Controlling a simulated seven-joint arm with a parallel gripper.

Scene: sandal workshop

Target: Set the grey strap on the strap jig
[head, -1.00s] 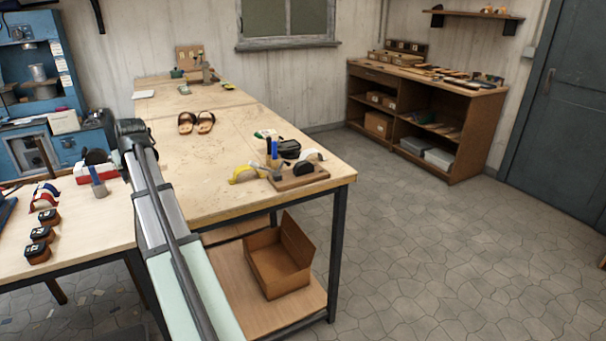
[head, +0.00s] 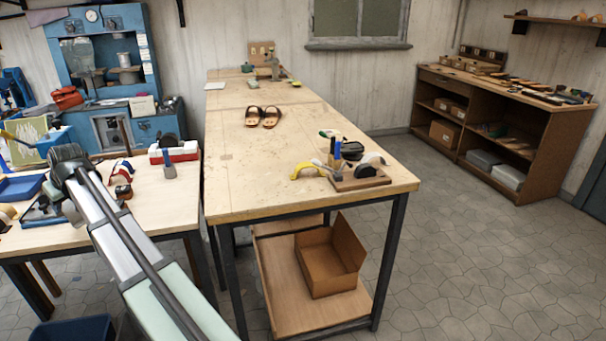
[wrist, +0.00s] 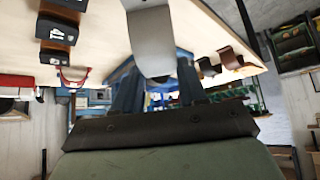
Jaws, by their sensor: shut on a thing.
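In the wrist view, my gripper (wrist: 158,76) is shut on the grey strap (wrist: 150,38), a wide, smooth, curved band held between the two blue fingers. The strap's upper end runs out of the picture. In the head view, my arm's end is over the left table and hides the gripper and the grey strap. A wooden board (head: 358,182) with a dark block (head: 365,171) and a pale curved band stands on the long table's near right corner. I cannot tell for sure which fixture is the strap jig.
The left table (head: 165,212) holds a blue tray (head: 22,187), a red-and-blue strap (head: 120,174) and a red-and-white box (head: 182,152). Labelled dark blocks (wrist: 57,32) show in the wrist view, with brown straps (wrist: 230,60) opposite. Sandals (head: 263,117) and a yellow strap (head: 305,170) lie on the long table (head: 250,180).

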